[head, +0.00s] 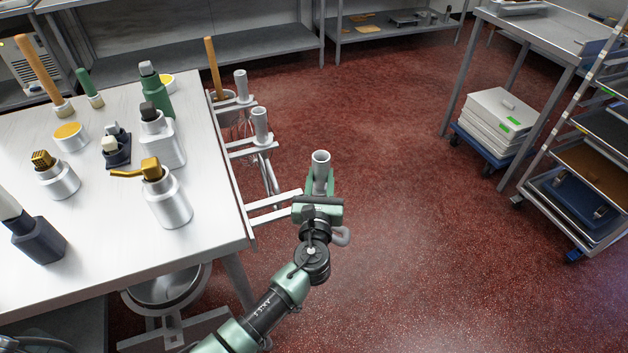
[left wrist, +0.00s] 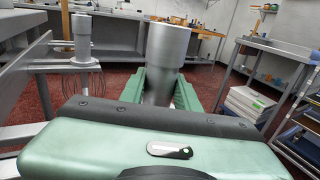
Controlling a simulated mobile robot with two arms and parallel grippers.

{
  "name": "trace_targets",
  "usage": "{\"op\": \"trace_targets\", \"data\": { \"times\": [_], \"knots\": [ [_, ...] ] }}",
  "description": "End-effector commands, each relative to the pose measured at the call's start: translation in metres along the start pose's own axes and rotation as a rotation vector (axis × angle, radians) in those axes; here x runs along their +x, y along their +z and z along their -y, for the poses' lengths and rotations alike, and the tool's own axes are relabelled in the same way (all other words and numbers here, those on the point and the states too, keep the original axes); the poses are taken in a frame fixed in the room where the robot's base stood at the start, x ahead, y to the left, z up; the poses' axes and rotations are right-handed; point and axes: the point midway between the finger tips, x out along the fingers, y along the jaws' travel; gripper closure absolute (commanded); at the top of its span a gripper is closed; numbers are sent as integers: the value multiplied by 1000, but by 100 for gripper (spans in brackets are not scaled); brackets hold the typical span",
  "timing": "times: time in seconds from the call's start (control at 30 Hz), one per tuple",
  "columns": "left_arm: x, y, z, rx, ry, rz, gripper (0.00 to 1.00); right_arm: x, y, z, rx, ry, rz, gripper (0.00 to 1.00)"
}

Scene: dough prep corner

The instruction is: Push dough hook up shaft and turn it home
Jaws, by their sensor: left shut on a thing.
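My left gripper (head: 320,186) is shut on the dough hook (head: 320,159), out over the floor just right of the table's side rack. The hook's grey tubular hub stands up between the green fingers, and a grey curved end (head: 341,236) shows below the gripper. In the left wrist view the hub (left wrist: 166,50) rises nearly upright between the fingers (left wrist: 160,92); its lower part is hidden by the gripper body. No mixer shaft can be made out in either view. My right gripper is not in view.
The side rack (head: 272,216) holds other grey-hubbed attachments, including a wire whisk (left wrist: 82,60). The white table (head: 110,215) on the left carries bottles and brushes. A metal bowl (head: 165,288) is below it. Red floor (head: 430,260) is clear to the right, up to a shelved cart (head: 590,160).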

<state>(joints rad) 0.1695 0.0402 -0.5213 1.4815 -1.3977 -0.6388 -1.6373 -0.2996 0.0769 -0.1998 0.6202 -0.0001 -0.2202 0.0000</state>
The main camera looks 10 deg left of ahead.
Motion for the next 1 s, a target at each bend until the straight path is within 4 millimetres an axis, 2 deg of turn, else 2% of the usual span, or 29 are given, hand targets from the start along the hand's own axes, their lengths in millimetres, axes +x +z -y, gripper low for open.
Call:
{"op": "trace_targets", "data": {
  "times": [0.03, 1.0],
  "knots": [
    [3, 5, 4, -3, -1, 9, 100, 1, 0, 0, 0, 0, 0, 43],
    [28, 9, 55, -3, -2, 10, 100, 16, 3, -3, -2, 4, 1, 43]
  ]
}}
